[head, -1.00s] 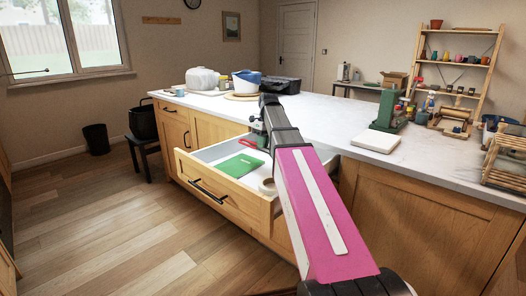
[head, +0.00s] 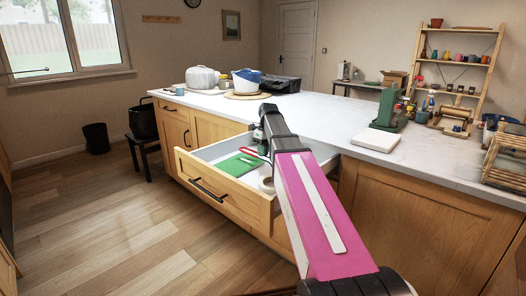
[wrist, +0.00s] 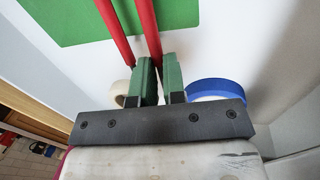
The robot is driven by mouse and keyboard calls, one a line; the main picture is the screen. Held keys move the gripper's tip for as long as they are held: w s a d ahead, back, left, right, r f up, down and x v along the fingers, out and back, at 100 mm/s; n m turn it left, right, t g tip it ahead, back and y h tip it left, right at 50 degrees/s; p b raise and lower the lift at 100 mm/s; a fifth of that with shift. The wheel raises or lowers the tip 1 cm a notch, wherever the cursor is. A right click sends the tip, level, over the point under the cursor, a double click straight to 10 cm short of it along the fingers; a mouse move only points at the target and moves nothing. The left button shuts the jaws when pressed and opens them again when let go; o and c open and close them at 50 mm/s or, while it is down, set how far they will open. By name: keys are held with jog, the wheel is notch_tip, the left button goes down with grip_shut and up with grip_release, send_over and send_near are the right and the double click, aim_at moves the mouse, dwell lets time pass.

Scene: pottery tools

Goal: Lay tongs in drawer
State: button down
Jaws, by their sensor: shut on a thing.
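The open drawer (head: 228,196) extends from the wooden counter. My gripper (head: 262,146) is low inside it, partly hidden behind my own arm. In the wrist view my gripper's green fingers (wrist: 159,82) are shut on the red tongs (wrist: 149,30). A bit of red from the tongs shows in the head view (head: 249,152). I cannot tell whether the tongs touch the drawer bottom.
The green sheet lies in the drawer (head: 236,165). A pale tape roll (wrist: 121,92) and a blue tape roll (wrist: 215,89) sit either side of my fingers. The white countertop (head: 320,118) lies behind, with a white block (head: 376,139) on it.

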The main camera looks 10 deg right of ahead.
jog(key=c, duration=1.2)
grip_release()
notch_tip(320, 180, up, 13)
jog(key=w+d, duration=0.1)
jog(key=shift+w+d, duration=0.15)
jog(key=shift+d, duration=0.25)
